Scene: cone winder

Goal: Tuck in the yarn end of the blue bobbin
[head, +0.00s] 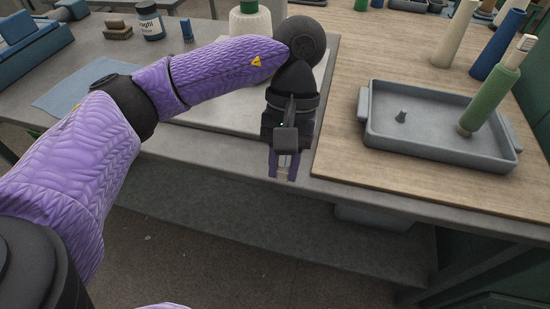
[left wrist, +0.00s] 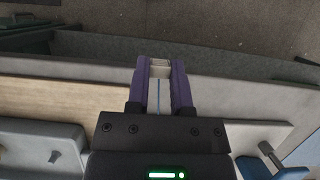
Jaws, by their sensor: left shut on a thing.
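A dark blue bobbin (head: 499,45), cone-shaped, stands at the back right of the wooden board, behind the grey tray. My left gripper (head: 283,173) points down near the table's front edge, left of the board and far from that bobbin. It is shut on a small pale thing (left wrist: 160,68) at its fingertips, whose kind I cannot tell. A thin blue line, perhaps yarn, shows between the fingers in the left wrist view (left wrist: 157,95). I cannot make out a yarn end on the blue bobbin. My right gripper is in neither view.
The grey tray (head: 435,151) with a short peg (head: 401,116) lies on the wooden board (head: 345,150). A green bobbin (head: 490,100) leans in it. A cream bobbin (head: 458,35) stands behind. A dark jar (head: 150,22), a brush (head: 117,29) and a blue cloth (head: 80,90) lie left.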

